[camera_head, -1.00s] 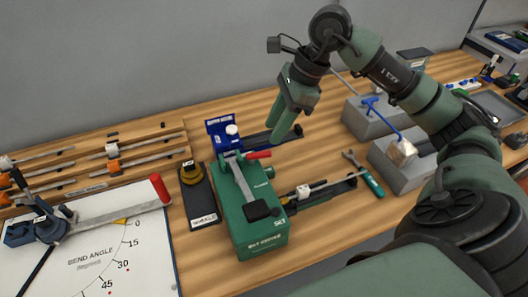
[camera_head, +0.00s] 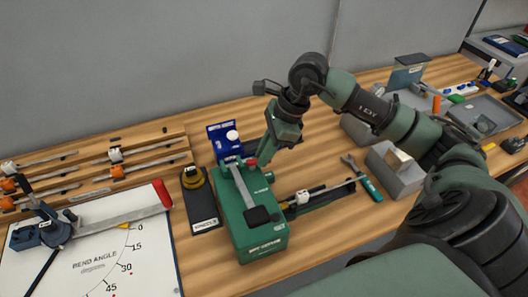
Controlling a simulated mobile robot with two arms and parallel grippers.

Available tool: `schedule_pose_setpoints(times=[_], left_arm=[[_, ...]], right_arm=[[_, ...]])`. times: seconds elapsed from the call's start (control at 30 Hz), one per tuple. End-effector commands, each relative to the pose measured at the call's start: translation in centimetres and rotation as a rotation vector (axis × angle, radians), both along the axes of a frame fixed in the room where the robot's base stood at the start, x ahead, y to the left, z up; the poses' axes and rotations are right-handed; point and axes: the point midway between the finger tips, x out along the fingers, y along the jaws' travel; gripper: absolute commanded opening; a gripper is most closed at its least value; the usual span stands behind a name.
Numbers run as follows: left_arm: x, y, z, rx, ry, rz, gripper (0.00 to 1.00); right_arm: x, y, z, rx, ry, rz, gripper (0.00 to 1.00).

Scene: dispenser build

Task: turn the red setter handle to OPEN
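The green setter (camera_head: 262,238) stands on the bench in the middle, with a grey lever bar along its top ending in a black pad (camera_head: 257,215). Its red handle (camera_head: 251,162) shows only as a small red end near the setter's back; the rest is hidden by my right gripper. My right gripper (camera_head: 266,155) points down at this handle, with its fingers right at or against it. I cannot tell whether the fingers are closed around it. No OPEN marking is readable. My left gripper is not in view.
A bend angle board (camera_head: 95,255) with a red-gripped lever (camera_head: 161,192) lies at the left. A blue unit (camera_head: 222,140) stands behind the setter. A wrench (camera_head: 362,178) and a grey block (camera_head: 393,172) are to the right. Racks with rods (camera_head: 100,168) stand at the back left.

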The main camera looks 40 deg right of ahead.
Motion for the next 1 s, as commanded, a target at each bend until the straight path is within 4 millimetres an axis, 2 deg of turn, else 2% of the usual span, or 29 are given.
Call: schedule_pose_setpoints(times=[0.13, 0.43, 0.8, 0.83, 0.9, 1.0], left_arm=[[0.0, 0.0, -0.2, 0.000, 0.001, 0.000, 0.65], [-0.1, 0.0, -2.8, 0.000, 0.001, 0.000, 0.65], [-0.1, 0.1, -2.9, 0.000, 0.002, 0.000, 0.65], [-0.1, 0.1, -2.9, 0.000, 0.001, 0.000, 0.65], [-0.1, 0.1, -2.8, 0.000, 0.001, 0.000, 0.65], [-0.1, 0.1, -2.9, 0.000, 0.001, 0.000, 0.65]], right_arm=[[0.1, 0.0, 0.0, 0.000, -0.001, 0.005, 0.00], [0.7, -0.2, -0.2, -0.001, -0.005, 0.173, 0.00], [0.6, -0.2, 0.1, 0.000, -0.002, 0.214, 0.00], [0.6, -0.2, 0.1, 0.000, -0.002, 0.214, 0.17], [0.6, -0.2, 0.1, 0.000, -0.002, 0.214, 0.36], [0.6, -0.2, 0.1, 0.000, -0.002, 0.214, 0.36]])
